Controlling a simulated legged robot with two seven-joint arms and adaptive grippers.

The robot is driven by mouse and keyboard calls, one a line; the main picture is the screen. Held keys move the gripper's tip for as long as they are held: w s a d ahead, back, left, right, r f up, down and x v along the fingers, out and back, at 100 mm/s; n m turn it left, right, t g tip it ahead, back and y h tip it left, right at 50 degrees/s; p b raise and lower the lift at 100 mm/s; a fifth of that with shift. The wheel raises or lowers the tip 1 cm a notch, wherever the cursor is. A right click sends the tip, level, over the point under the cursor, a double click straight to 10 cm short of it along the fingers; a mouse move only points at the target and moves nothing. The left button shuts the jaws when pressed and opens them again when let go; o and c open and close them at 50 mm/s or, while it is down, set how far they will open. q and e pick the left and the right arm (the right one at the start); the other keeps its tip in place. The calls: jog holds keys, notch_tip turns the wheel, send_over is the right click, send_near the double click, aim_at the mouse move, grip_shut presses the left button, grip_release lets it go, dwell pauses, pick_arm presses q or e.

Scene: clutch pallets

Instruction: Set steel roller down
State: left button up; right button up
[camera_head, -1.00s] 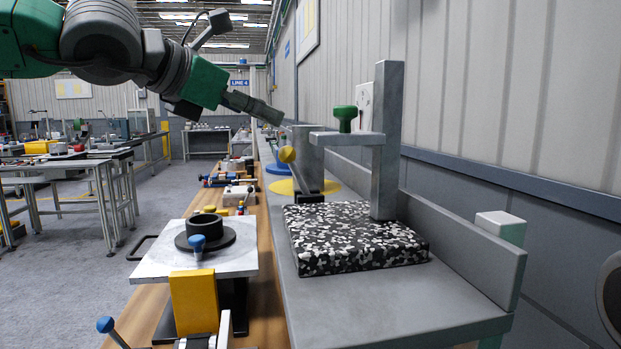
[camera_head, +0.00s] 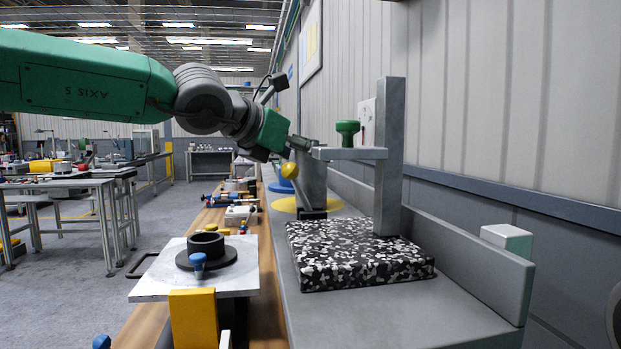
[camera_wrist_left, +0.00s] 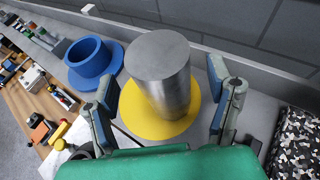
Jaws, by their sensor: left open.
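The steel roller (camera_wrist_left: 160,75) is a plain grey cylinder standing upright on a round yellow disc (camera_wrist_left: 133,122) in the left wrist view. In the head view the roller (camera_head: 314,182) is partly hidden behind a lever with a yellow knob and by the gripper. My left gripper (camera_head: 303,146) is at the roller's upper part in the head view. In the left wrist view its two fingers (camera_wrist_left: 165,100) are spread wide, one on each side of the roller, with visible gaps. My right gripper is in neither view.
A speckled black-and-white slab (camera_head: 355,258) and a grey post (camera_head: 389,150) with a side arm and green knob (camera_head: 347,132) stand close on the right. A blue ring (camera_wrist_left: 88,60) lies beyond the yellow disc. A low wall (camera_head: 450,255) runs along the bench's right edge.

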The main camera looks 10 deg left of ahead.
pick_arm(q)
jog(key=x, duration=0.2)
jog(key=shift+w+d+f, duration=0.1)
jog(key=shift+w+f, duration=0.1)
jog(key=shift+w, duration=0.15)
jog(key=shift+s+r, duration=0.1)
jog(key=shift+s, duration=0.05)
jog(key=c, duration=1.7)
grip_shut()
jog(key=shift+r, duration=0.1)
